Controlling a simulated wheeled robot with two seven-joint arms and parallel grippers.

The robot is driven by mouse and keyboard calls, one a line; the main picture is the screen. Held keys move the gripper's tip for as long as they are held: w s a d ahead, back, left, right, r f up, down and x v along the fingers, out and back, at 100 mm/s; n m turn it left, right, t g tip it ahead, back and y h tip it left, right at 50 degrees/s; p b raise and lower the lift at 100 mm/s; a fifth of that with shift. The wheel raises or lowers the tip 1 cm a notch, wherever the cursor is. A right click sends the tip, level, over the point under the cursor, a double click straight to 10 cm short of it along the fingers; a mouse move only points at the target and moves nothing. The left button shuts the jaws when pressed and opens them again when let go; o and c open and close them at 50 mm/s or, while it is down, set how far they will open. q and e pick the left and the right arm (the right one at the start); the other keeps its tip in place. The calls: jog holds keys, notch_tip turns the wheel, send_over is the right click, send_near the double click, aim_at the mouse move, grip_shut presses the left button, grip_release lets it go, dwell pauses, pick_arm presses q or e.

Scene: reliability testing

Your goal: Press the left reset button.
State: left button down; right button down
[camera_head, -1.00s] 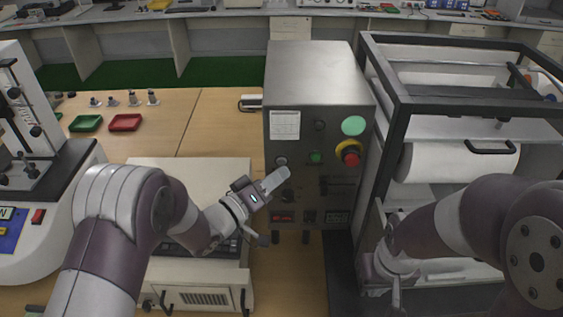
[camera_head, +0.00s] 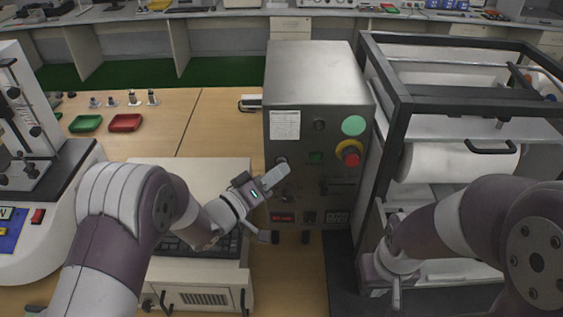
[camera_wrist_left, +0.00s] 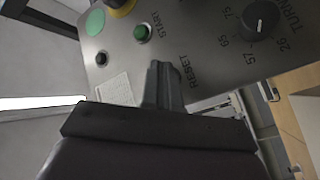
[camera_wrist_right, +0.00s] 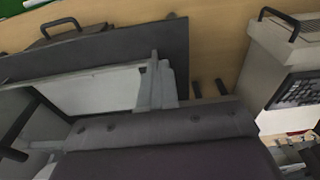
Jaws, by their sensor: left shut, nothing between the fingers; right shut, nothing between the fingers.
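The grey control box (camera_head: 318,75) stands in the middle of the head view with its panel facing me. My left gripper (camera_head: 284,171) is shut and empty, its fingertips against or just in front of the panel's left side. In the left wrist view the shut fingertips (camera_wrist_left: 161,70) lie beside the RESET label (camera_wrist_left: 188,70) and hide the spot next to it. The reset button (camera_head: 281,160) shows only in part above the fingertips in the head view. Contact cannot be told for certain. My right gripper (camera_wrist_right: 158,85) is shut and empty, low at the right.
A green START button (camera_wrist_left: 142,33), a dial (camera_wrist_left: 259,20) and a red emergency knob on a yellow ring (camera_head: 349,153) are on the same panel. A black-framed machine (camera_head: 400,85) stands close at the right. Red and green trays (camera_head: 125,122) lie at the left.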

pick_arm(q)
jog(key=shift+w, duration=0.25)
jog(key=shift+s, duration=0.2)
dwell(0.4)
jog(key=shift+s, duration=0.65)
jog(key=shift+s, duration=0.1)
jog(key=s+p, duration=0.1)
jog(key=s, duration=0.3)
jog(key=shift+s, duration=0.4)
